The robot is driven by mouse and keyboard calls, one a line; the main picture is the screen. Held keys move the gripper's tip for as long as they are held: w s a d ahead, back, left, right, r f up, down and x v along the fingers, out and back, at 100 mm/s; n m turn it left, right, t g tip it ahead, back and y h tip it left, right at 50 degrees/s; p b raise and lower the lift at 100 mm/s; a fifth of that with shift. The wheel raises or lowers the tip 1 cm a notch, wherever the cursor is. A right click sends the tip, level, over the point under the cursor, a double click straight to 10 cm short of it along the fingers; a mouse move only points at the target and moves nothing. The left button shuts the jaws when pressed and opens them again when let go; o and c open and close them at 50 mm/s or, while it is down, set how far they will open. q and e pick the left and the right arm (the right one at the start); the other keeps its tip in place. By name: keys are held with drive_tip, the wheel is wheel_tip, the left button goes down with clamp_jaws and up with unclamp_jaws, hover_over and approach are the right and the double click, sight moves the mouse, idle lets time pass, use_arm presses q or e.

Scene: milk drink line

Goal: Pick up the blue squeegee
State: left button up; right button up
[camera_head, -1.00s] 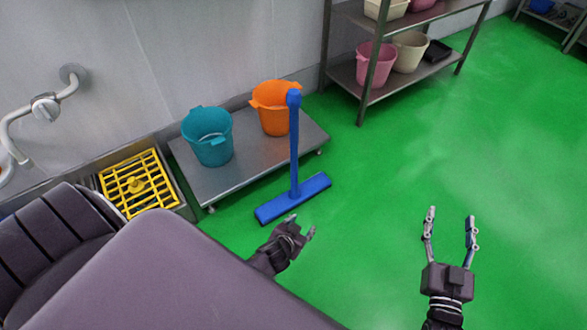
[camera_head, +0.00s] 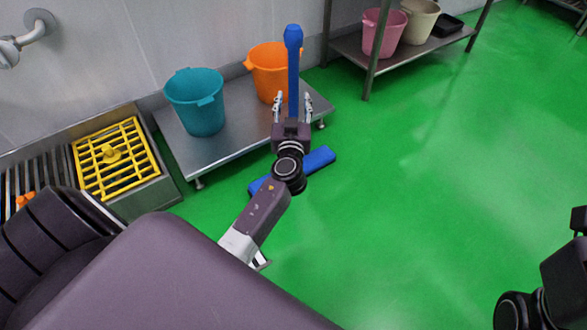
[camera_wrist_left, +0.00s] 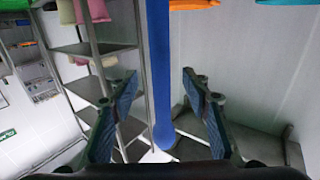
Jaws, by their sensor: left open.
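The blue squeegee (camera_head: 294,60) stands upright on the green floor, its handle up and its wide blue head (camera_head: 319,160) flat at the bottom. My left gripper (camera_head: 293,99) is open at the handle, a finger showing on either side of it. In the left wrist view the blue handle (camera_wrist_left: 158,60) runs between the open fingers of the left gripper (camera_wrist_left: 159,77), with a gap on both sides. My left wrist hides the middle of the squeegee head. My right gripper (camera_head: 572,245) is partly cut off at the right edge; its fingers are not clear.
A low steel platform (camera_head: 222,141) behind the squeegee holds a teal bucket (camera_head: 197,103) and an orange bucket (camera_head: 268,75). A yellow grate (camera_head: 111,158) lies left of it. A steel rack (camera_head: 347,48) stands behind right. The green floor at right is clear.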

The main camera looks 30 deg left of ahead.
sight(293, 90)
use_arm(q)
drive_tip(key=b+x, duration=0.1)
drive_tip(key=x, duration=0.6)
drive_tip(key=shift+f, duration=0.2)
drive_tip(key=shift+c, duration=0.7)
drive_tip(key=shift+s, duration=0.1)
clamp_jaws()
drive_tip(key=shift+r, duration=0.15)
